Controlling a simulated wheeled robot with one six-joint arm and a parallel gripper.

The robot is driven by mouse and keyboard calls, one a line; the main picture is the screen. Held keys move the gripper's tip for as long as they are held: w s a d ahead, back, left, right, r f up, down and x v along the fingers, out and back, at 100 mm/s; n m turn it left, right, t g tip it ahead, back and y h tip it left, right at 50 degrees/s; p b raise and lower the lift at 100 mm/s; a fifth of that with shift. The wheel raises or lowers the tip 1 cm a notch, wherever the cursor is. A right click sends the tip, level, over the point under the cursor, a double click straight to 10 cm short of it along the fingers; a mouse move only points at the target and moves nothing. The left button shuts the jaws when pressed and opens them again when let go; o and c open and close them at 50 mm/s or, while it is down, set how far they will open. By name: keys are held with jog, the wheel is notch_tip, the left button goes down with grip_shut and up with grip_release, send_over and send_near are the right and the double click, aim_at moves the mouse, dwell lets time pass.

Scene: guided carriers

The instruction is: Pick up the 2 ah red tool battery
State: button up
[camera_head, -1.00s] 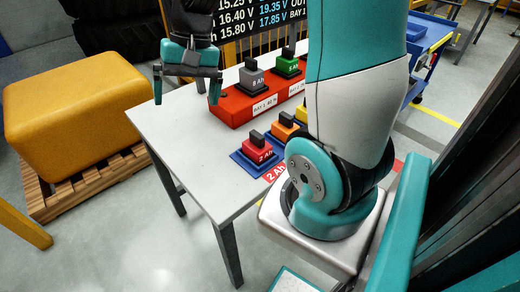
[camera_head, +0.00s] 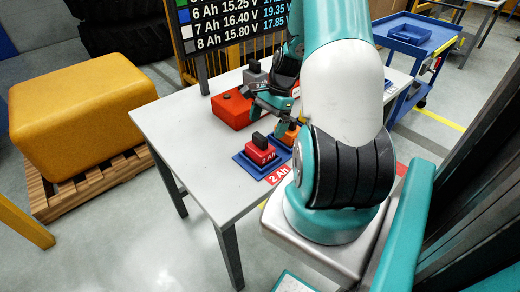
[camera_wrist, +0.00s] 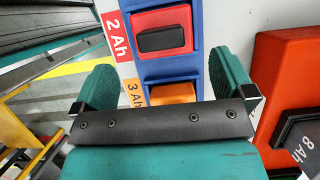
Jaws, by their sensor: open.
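The red 2 Ah tool battery (camera_head: 260,150) sits upright in a blue holder (camera_head: 247,167) on the white table, with a black block on top. In the wrist view the red battery (camera_wrist: 162,32) lies beyond the fingertips, near the top centre, beside its red 2 Ah label (camera_wrist: 117,37). My gripper (camera_wrist: 165,85) is open and empty, its teal fingers either side of the blue strip. In the head view my gripper (camera_head: 272,108) is partly hidden by my arm, to the right of and behind the red battery.
An orange 3 Ah battery (camera_wrist: 173,93) sits in the neighbouring holder, between my fingers in the wrist view. A red charger (camera_head: 232,110) with a grey 8 Ah battery (camera_head: 255,75) stands behind. The table's left part (camera_head: 185,115) is clear.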

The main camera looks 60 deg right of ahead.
aim_at(259, 147)
jog(key=p+x, duration=0.1)
jog(key=x, duration=0.6)
jog(key=shift+w+f, duration=0.15)
jog(key=shift+f, duration=0.2)
jog(key=shift+c, duration=0.2)
jog(key=c, duration=1)
jog(key=shift+r, duration=0.15)
